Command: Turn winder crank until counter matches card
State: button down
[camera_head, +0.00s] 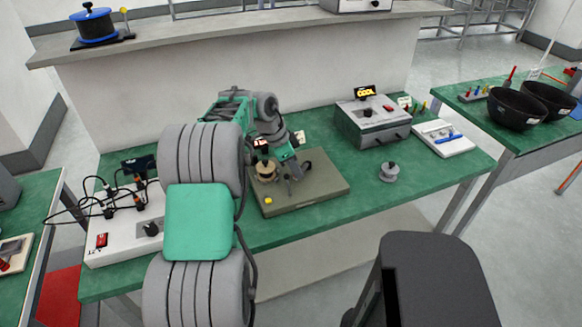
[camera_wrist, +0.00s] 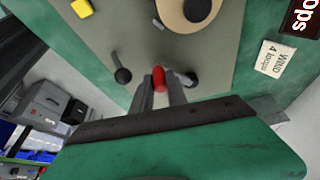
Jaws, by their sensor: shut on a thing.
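The winder stands on an olive base plate (camera_head: 330,190) on the green bench, with a tan spool (camera_head: 265,173). The spool also shows at the top of the wrist view (camera_wrist: 172,14). My gripper (camera_wrist: 160,82) is shut on a red crank knob (camera_wrist: 159,74) beside the spool; its fingers flank the knob. The crank arm is mostly hidden. The white card (camera_wrist: 272,58) reads "WIND 4 loops". The dark counter display (camera_wrist: 303,18) is cut off by the frame edge; only "ops" shows, and its number is out of view.
A yellow button (camera_wrist: 81,8) and a black ball-ended lever (camera_wrist: 123,75) sit on the plate. A grey instrument box (camera_head: 372,122), a grey weight-like piece (camera_head: 389,173) and a white switch box (camera_head: 125,232) share the bench. Bench in front of the plate is clear.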

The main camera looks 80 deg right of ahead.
dwell(0.4)
jog(key=c, duration=1.3)
grip_release()
jog(key=v, duration=0.7)
jog(key=shift+w+r+p, duration=0.2)
jog(key=shift+r+p, duration=0.15)
